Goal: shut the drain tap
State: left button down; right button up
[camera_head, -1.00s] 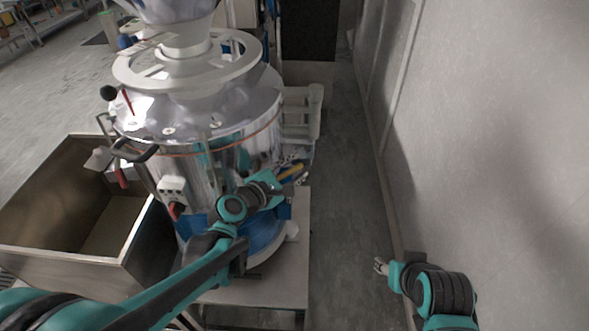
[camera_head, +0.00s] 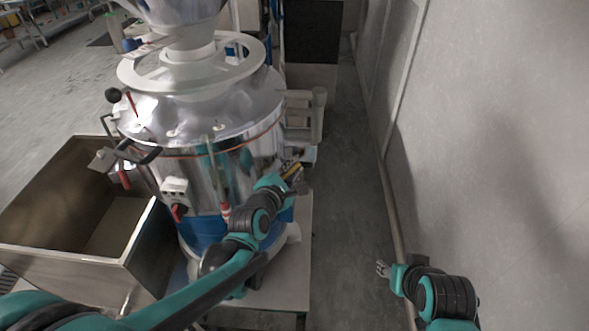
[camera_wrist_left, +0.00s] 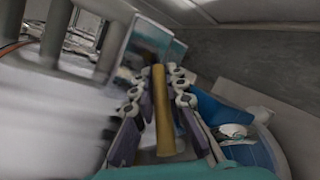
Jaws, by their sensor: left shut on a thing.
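The drain tap's yellow lever (camera_head: 291,170) shows at the right side of the shiny steel drum, partly hidden by my left gripper (camera_head: 299,180). In the left wrist view the lever (camera_wrist_left: 163,112) is a long yellow bar lying lengthwise between the two fingers. My left gripper (camera_wrist_left: 160,95) is shut on it, with fingers on both sides. The tap's body cannot be made out. My right gripper (camera_head: 382,268) is far from the tap, low by the wall, with its small fingertips apart and empty.
The steel drum (camera_head: 180,165) stands on a pale platform (camera_head: 285,285). A deep open metal bin (camera_head: 60,262) is at the left. A grey wall (camera_head: 490,130) bounds the right side. A strip of floor (camera_head: 345,200) between drum and wall is clear.

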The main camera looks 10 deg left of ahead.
pick_arm(q)
jog(key=shift+s+f, duration=0.1)
jog(key=shift+f, duration=0.05)
jog(key=c, duration=1.5)
grip_release()
jog(key=shift+c, duration=0.2)
jog(key=v, duration=1.2)
